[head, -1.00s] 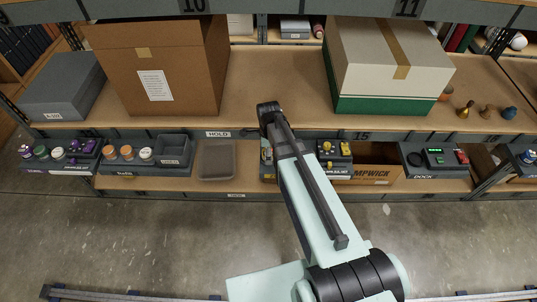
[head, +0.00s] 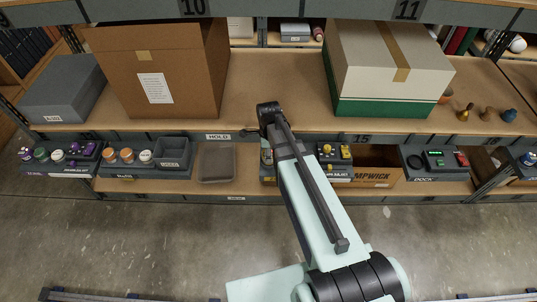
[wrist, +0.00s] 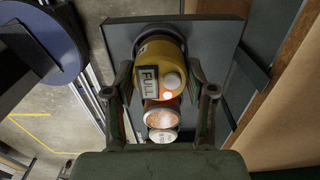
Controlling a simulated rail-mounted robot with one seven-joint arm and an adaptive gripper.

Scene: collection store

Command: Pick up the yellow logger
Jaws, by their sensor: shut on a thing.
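The yellow logger (wrist: 157,60) is between the two fingers of my gripper (wrist: 161,80) in the wrist view, and both fingers close on its sides. It has a rounded yellow body, a label reading FULL, a pale round button and a small red light. In the head view my arm hides the logger; a dark part of my gripper (head: 250,131) shows at the shelf edge. How far the logger is above its tray cannot be told.
In the wrist view an orange-white jar (wrist: 162,112) and a white-capped jar (wrist: 163,135) stand in line past the logger. In the head view a large cardboard box (head: 160,70) and a white-green box (head: 390,70) stand on the upper shelf. A flat grey-brown pad (head: 216,163) lies left of my arm.

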